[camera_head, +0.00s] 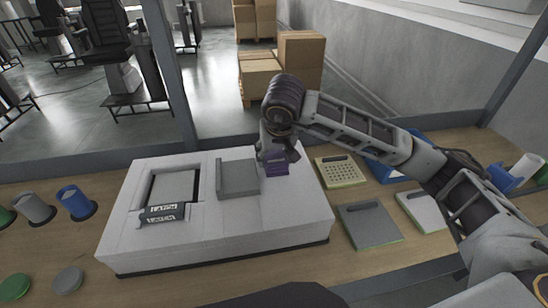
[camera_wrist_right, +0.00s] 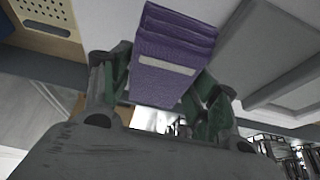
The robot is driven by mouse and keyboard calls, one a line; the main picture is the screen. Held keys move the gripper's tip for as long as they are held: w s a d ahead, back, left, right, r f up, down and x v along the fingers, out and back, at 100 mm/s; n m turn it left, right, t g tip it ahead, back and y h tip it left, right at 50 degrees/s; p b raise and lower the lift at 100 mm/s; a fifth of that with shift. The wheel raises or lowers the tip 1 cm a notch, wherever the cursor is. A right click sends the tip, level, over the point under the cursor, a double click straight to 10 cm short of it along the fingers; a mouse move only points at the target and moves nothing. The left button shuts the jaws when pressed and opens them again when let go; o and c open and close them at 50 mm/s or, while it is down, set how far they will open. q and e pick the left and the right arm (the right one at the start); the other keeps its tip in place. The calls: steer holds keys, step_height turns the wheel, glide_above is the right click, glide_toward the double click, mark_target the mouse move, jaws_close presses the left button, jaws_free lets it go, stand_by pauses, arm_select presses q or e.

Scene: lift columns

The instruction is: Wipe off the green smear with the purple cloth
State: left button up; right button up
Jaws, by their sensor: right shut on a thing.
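The purple cloth (camera_head: 277,166) is a small folded stack at the right part of the white block's top. My right gripper (camera_head: 274,151) points down over it and is shut on it. In the right wrist view the cloth (camera_wrist_right: 178,50), with a pale band across it, sits between the two fingers. I cannot tell whether the cloth touches the white surface. I see no green smear in either view; the arm and cloth hide part of the block's top. My left gripper is not in view.
The white block (camera_head: 230,230) carries a grey raised plate (camera_head: 238,178) left of the cloth and a dark framed recess with a latch label (camera_head: 163,213). A calculator-like pad (camera_head: 340,172) and a grey panel (camera_head: 369,226) lie to the right. Cups (camera_head: 75,202) stand at left.

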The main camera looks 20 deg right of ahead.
steer(key=shift+r, duration=0.65)
steer(key=shift+r+p, duration=0.45)
steer(key=shift+r, duration=0.95)
steer(key=shift+r+p, duration=0.25)
steer(key=shift+p, duration=0.1)
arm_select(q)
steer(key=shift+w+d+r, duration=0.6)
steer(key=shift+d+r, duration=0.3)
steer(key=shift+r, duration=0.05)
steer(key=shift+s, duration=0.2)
